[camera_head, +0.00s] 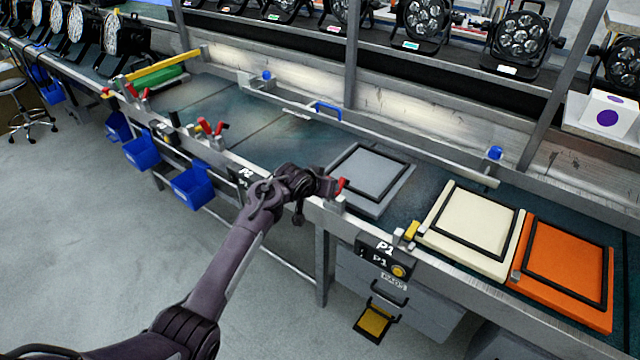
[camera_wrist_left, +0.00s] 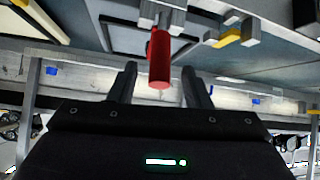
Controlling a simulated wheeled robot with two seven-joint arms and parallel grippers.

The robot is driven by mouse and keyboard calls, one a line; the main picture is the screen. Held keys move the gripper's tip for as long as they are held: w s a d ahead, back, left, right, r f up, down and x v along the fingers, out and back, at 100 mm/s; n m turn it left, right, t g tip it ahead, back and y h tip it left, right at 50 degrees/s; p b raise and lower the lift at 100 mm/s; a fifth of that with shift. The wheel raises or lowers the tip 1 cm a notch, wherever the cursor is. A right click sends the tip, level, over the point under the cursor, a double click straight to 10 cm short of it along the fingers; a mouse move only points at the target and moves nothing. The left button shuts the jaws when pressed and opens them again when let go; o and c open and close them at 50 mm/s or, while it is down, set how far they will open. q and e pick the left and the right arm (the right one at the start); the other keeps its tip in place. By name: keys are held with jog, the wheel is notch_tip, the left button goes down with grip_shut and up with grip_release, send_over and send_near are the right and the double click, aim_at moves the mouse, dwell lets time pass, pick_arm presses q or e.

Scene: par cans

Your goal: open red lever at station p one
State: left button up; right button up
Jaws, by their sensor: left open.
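The red lever (camera_head: 341,185) stands on the bench's front rail, left of the P1 panel (camera_head: 380,257) and beside the grey square fixture (camera_head: 404,185). In the left wrist view the red lever (camera_wrist_left: 160,60) appears between my two fingers, with a gap on each side. My left gripper (camera_head: 327,188) is open at the lever in the head view, and its fingers (camera_wrist_left: 160,80) are spread apart in the wrist view. Contact cannot be made out. My left wrist hides part of the rail. My right gripper is not in view.
A yellow block (camera_head: 412,230) sits on the rail right of the lever. Cream (camera_head: 437,235) and orange (camera_head: 600,318) pads lie farther right. More red levers (camera_head: 219,128) stand at the left, with blue bins (camera_head: 193,188) below. A blue handle (camera_head: 326,108) is behind.

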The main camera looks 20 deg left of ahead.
pick_arm(q)
jog(key=shift+v, duration=1.6)
jog(key=shift+f, duration=0.1)
jog(key=s+f+g, duration=0.2)
jog(key=s+f, duration=0.6)
jog(key=f, duration=0.4)
jog(key=s+f+g, duration=0.1)
jog(key=s+f, duration=0.6)
jog(key=f, duration=0.5)
jog(key=s+f+g, duration=0.2)
jog(key=s+f, duration=0.6)
jog(key=f, duration=0.3)
jog(key=s+a+f+g, duration=0.1)
jog(key=s+f, duration=0.4)
jog(key=s, duration=0.7)
jog(key=s+a+f+g+y, duration=0.1)
jog(key=s+f, duration=0.4)
jog(key=s, duration=0.7)
jog(key=s+a+f+g+y, duration=0.1)
jog(key=s+f, duration=0.4)
jog(key=s, duration=0.7)
jog(key=shift+s+a+f+m+g, duration=0.3)
jog(key=shift+s+f+m+g, duration=0.05)
jog(key=shift+s+m+g, duration=0.05)
